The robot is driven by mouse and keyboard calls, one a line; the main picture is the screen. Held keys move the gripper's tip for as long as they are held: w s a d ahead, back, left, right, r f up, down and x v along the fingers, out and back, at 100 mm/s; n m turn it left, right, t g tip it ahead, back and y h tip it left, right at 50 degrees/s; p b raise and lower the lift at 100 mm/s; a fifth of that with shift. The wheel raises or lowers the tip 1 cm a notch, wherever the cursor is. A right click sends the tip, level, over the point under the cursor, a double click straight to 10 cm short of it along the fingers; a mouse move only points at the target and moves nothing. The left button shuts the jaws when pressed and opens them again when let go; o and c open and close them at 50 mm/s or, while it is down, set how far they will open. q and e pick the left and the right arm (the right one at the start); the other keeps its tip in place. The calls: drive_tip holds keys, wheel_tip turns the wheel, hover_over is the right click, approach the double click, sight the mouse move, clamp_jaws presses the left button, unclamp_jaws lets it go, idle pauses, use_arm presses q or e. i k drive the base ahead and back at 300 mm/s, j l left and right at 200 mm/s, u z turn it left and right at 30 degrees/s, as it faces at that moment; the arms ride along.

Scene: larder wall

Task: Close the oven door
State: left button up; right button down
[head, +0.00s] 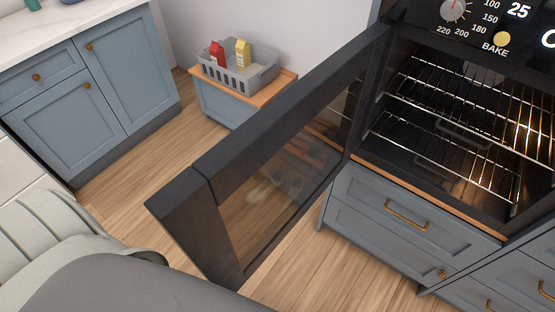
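The oven door (270,132) is black with a glass pane, hinged on the left side of the oven. It stands wide open and reaches toward the lower left of the head view. The oven (400,174) is at the upper right, its lit cavity showing two wire racks (455,125). Parts of my own arm fill the lower left corner, near the free edge of the door. Neither gripper shows, and I cannot tell whether either touches the door.
Blue-grey drawers (400,222) with brass handles are under the oven. Behind the door, a low cabinet (222,100) holds a grey basket (240,77) with red and yellow cartons. A blue-grey cupboard (120,75) stands at left. Wooden floor (150,150) lies free between.

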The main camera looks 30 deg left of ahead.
sight(264, 176)
drive_tip(key=j+z, duration=0.2)
drive_tip(key=j, duration=0.25)
drive_tip(key=k+j+z, duration=0.2)
drive_tip(key=j, duration=0.3)
drive_tip(key=j+z, duration=0.2)
drive_tip(key=j, duration=0.25)
drive_tip(key=k+j+z, duration=0.2)
drive_tip(key=j, duration=0.2)
